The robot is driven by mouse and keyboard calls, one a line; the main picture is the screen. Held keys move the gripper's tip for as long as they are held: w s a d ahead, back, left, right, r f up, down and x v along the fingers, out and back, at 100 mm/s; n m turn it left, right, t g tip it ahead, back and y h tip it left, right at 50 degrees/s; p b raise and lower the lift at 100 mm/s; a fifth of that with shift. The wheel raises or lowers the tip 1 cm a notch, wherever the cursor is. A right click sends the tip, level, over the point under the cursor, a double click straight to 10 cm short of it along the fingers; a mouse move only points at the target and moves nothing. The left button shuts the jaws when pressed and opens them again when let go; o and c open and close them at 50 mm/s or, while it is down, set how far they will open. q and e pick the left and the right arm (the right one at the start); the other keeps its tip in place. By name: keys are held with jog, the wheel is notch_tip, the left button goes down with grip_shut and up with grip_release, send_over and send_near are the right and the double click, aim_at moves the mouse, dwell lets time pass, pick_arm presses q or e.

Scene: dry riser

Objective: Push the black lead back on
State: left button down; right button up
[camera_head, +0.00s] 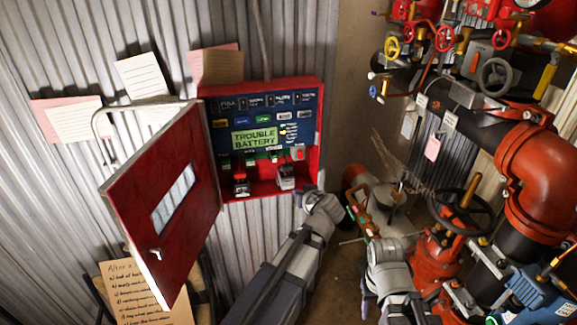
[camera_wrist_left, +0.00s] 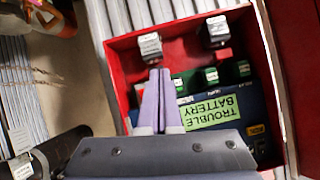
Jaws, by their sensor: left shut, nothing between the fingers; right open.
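The open red panel box (camera_head: 318,135) hangs on the corrugated wall, its screen (camera_head: 254,139) reading "TROUBLE BATTERY". Two small grey blocks stand low inside: the left block (camera_head: 240,188) and the right block (camera_head: 286,178). In the left wrist view, turned over, they are the right block (camera_wrist_left: 149,46) and the left block (camera_wrist_left: 215,31). I cannot make out the black lead for certain. My left gripper (camera_wrist_left: 158,73) is shut and empty, its fingertips close to the right block; contact cannot be told. In the head view it (camera_head: 302,196) is at the box's lower right corner. My right gripper (camera_head: 367,298) is open, lower right.
The red door (camera_head: 128,190) swings out left of the box. Red pipes (camera_head: 530,170), valves and a black handwheel (camera_head: 465,210) crowd the right side. Paper notes (camera_head: 145,77) hang at upper left, and a written board (camera_head: 145,290) stands below the door.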

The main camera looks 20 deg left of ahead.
pick_arm(q)
jog(key=w+a+r+n+t, duration=0.1)
jog(key=w+a+r+t, duration=0.2)
jog(key=w+r, duration=0.3)
jog(key=b, duration=0.5)
send_over(287, 170)
jog(key=s+d, duration=0.1)
notch_tip(287, 170, down, 5)
jog(key=shift+s+f+y+b, duration=0.15)
jog(key=shift+f+y+b, duration=0.25)
jog(key=shift+f+b, duration=0.4)
notch_tip(287, 170, down, 3)
jog(key=b, duration=0.2)
jog(key=shift+b, duration=0.4)
